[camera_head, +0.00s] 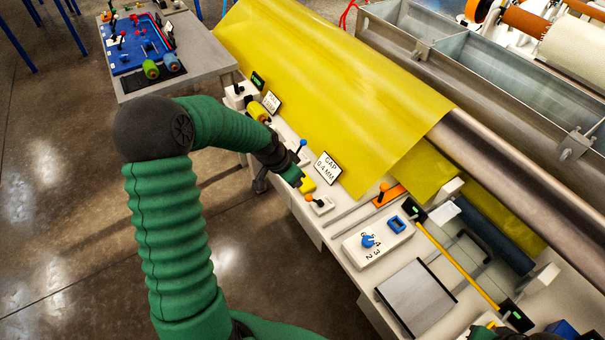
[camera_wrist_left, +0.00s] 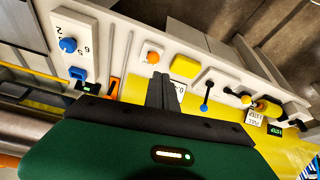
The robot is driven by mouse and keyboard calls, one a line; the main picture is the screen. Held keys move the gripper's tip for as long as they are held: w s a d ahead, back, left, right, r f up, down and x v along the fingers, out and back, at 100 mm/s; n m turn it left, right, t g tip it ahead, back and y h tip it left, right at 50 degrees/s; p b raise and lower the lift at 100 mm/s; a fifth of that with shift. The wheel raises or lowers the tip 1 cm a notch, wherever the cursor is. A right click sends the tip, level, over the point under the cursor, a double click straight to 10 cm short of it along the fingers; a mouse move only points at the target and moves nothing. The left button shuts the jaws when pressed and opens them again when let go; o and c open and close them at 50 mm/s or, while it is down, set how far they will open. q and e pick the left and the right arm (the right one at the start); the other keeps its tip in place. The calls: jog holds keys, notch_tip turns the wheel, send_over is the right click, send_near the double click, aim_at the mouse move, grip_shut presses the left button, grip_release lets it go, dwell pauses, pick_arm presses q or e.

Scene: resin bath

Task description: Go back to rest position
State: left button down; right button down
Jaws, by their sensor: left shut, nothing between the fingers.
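My left arm, in a ribbed green sleeve, comes up from the bottom left of the head view and bends over to the bench. My left gripper (camera_head: 300,183) is at the bench's near edge, close to a yellow block (camera_head: 308,184) and an orange-knobbed switch (camera_head: 314,200). In the left wrist view its dark fingers (camera_wrist_left: 160,92) are together with nothing between them. They overlap the view of the bench between the orange knob (camera_wrist_left: 154,57) and the small sign behind them. I cannot make out my right gripper.
The control bench (camera_head: 345,215) carries a "GAP 0.4 MM" sign (camera_head: 327,168), a blue dial (camera_head: 368,241), a grey panel (camera_head: 417,297) and a yellow rod (camera_head: 450,260). A yellow sheet (camera_head: 320,90) and metal roller (camera_head: 520,190) lie behind. Open floor (camera_head: 80,230) is at left.

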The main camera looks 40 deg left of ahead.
pick_arm(q)
jog(key=s+d+r+n+g+y, duration=0.1)
jog(key=s+d+r+n, duration=0.1)
jog(key=s+d, duration=1.3)
jog(key=d+r, duration=0.1)
jog(key=d, duration=0.1)
jog(key=shift+s+d+r+n+g, duration=0.25)
jog(key=shift+s+d+n+g, duration=0.05)
jog(key=shift+s+d+g, duration=0.1)
pick_arm(e)
jog(key=shift+s+d, duration=0.1)
jog(key=shift+d, duration=0.25)
pick_arm(q)
jog(key=shift+a, duration=0.4)
pick_arm(e)
jog(key=shift+a, duration=0.35)
